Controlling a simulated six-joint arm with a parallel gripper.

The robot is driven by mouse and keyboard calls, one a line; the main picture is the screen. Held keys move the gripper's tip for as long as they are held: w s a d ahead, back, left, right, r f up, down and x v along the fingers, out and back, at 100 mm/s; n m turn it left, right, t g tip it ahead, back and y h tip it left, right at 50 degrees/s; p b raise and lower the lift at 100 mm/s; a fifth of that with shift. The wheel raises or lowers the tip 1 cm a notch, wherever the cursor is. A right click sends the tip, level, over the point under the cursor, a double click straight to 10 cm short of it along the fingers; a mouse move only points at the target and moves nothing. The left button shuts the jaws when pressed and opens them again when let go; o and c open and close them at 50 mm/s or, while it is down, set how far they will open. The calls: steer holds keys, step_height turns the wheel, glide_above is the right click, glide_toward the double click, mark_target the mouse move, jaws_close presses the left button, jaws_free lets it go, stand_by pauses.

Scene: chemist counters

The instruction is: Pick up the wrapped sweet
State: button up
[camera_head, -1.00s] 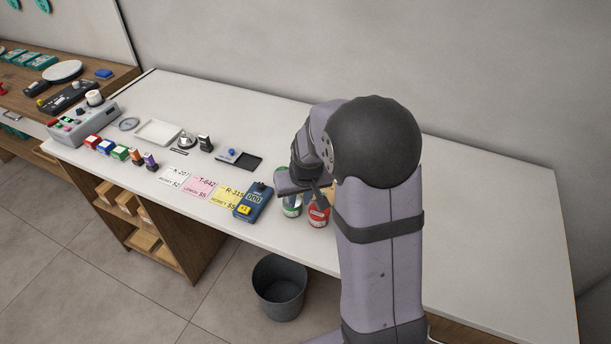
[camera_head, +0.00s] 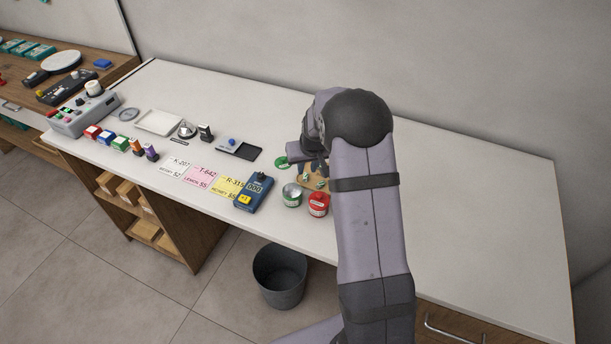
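Small pale green-and-white pieces, seemingly wrapped sweets (camera_head: 306,178), lie on a round tan tray (camera_head: 303,186). The tray is partly hidden behind my arm. My gripper (camera_head: 314,164) is above the far side of the tray, pointing down. Its fingertips are dark, small and partly covered by my wrist. I cannot tell whether they are apart or whether anything is between them.
A blue handheld device (camera_head: 254,193) and paper labels (camera_head: 202,177) lie further left. The counter (camera_head: 470,220) is clear on the right.

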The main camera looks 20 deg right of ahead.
mark_target(306, 175)
steer(key=shift+p+x, duration=0.95)
steer(key=shift+x, duration=0.05)
steer(key=shift+p+x, duration=0.55)
steer(key=shift+x, duration=1)
steer(key=shift+c, duration=0.4)
jaws_close()
